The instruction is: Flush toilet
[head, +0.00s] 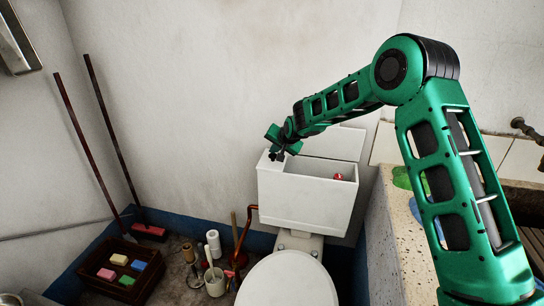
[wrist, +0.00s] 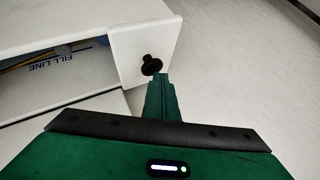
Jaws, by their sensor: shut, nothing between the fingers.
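The white toilet tank (head: 300,200) stands against the wall, its top partly open. In the wrist view the tank (wrist: 60,90) shows its inside with "FILL LINE" lettering. A black flush knob (wrist: 151,66) stands up from the white panel (wrist: 142,35) at one end of the tank. My gripper (head: 277,152) is over the tank's left end in the head view. In the wrist view my gripper (wrist: 160,80) is shut and empty, its fingertips right beside the knob. I cannot tell whether they touch it. The toilet lid (head: 288,280) is down.
A stone trough (head: 400,240) with a green item (head: 402,178) stands at right. A dark crate (head: 110,285) of coloured blocks, a brush holder (head: 215,284) and long-handled tools (head: 85,140) are at left. A red item (head: 338,177) shows in the tank's opening.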

